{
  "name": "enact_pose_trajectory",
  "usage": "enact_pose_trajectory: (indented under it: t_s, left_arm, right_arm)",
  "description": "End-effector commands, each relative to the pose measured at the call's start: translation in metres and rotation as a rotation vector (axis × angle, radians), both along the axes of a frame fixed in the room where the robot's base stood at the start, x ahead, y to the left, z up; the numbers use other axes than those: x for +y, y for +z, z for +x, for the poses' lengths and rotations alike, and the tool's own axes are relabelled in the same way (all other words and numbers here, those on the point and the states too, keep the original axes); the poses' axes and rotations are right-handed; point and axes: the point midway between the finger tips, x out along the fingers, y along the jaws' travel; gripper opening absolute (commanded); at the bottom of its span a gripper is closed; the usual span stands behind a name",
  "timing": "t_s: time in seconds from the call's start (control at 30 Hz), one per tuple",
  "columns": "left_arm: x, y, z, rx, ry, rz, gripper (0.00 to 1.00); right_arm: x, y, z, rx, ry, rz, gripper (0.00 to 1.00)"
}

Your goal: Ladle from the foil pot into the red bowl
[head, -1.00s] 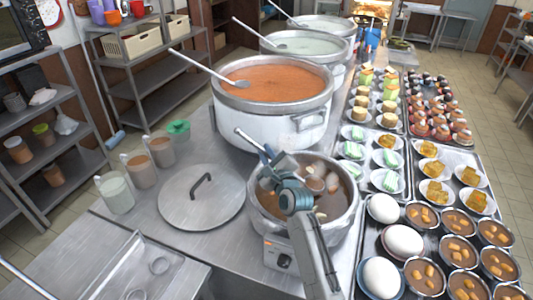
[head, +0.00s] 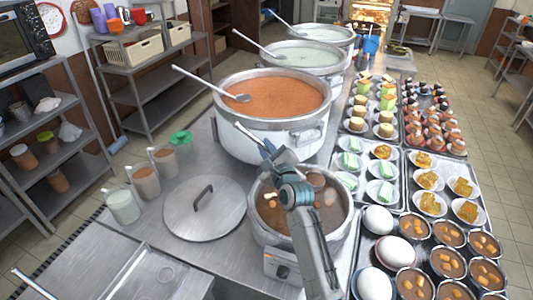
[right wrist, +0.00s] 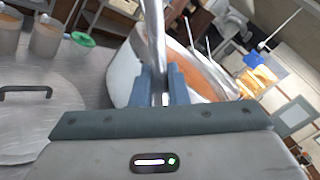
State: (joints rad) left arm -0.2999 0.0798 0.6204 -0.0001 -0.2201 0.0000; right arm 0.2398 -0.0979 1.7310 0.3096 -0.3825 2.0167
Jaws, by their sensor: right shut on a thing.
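The front pot (head: 342,232), with a crinkled silver rim, looks like the foil pot and holds brown broth with chunks. My right gripper (head: 270,152) is above its far edge, shut on a metal handle (head: 245,133) that seems to be the ladle's. The handle also rises between the fingers (right wrist: 163,95) in the right wrist view (right wrist: 155,35). My left gripper is not in view.
A large pot of orange soup (head: 270,97) stands behind, with more stockpots beyond. A lid (head: 204,208) lies left of the front pot, near several cups (head: 145,182). Trays of small dishes and brown-filled bowls (head: 447,262) crowd the right side.

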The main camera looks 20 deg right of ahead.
Motion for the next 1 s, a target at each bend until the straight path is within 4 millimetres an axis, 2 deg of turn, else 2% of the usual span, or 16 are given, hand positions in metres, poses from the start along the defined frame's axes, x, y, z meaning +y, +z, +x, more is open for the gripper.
enact_pose_trajectory:
  t_s: [0.17,0.43,0.7,1.0]
  left_arm:
    - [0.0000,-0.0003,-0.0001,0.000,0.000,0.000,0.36]
    - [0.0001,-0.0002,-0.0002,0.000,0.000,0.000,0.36]
    - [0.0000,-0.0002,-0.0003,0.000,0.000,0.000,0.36]
    - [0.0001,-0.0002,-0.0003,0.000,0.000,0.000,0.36]
  right_arm:
    - [-0.0003,0.0132,-0.0001,-0.003,-0.002,-0.001,0.00]
    - [-0.0003,0.0135,-0.0001,-0.002,-0.002,-0.003,0.00]
    - [-0.0003,0.0141,0.0000,0.032,-0.002,-0.179,0.00]
    - [-0.0003,0.0133,-0.0001,0.038,-0.001,-0.201,0.00]
